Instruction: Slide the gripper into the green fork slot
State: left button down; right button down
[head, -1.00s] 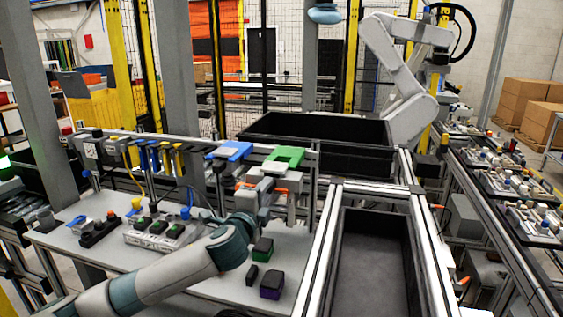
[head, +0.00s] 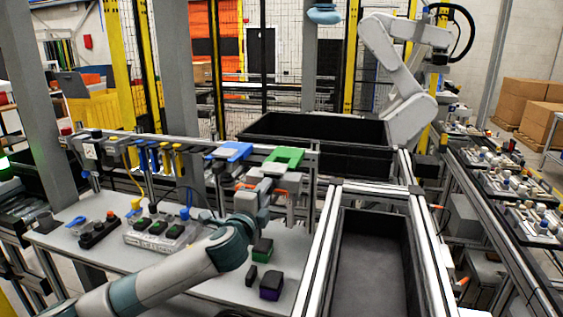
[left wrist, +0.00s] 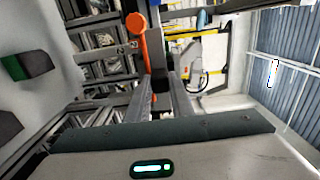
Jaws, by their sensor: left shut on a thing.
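The green fork slot (head: 284,158) is a bright green block on top of the rack rail at the table's back right. My left gripper (head: 265,190) is just in front of and below it, to its lower left in the head view. The gripper is shut on a grey and dark tool with orange parts, the gripper of the task. In the left wrist view my fingers (left wrist: 163,95) close around its dark body, with an orange part (left wrist: 138,38) above. In the head view, my wrist and the rack crowd the tool, so its contact with the slot cannot be told. My right gripper is out of view.
A blue fork slot (head: 233,151) sits left of the green one on the rail. A black bin (head: 375,265) lies to the right.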

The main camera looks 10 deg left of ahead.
aim_at(274, 178)
pick_arm(q)
jog(key=shift+w+r, duration=0.15)
jog(key=shift+r, duration=0.05)
jog(key=shift+w, duration=0.7)
jog(key=shift+w, duration=0.2)
dwell(0.3)
jog(key=shift+w+d, duration=0.1)
jog(key=shift+w, duration=0.5)
jog(key=shift+w, duration=0.35)
dwell(0.3)
jog(key=shift+w, duration=0.4)
jog(key=shift+w, duration=0.15)
dwell(0.5)
jog(key=shift+w, duration=0.5)
jog(key=shift+w, duration=0.65)
dwell(0.3)
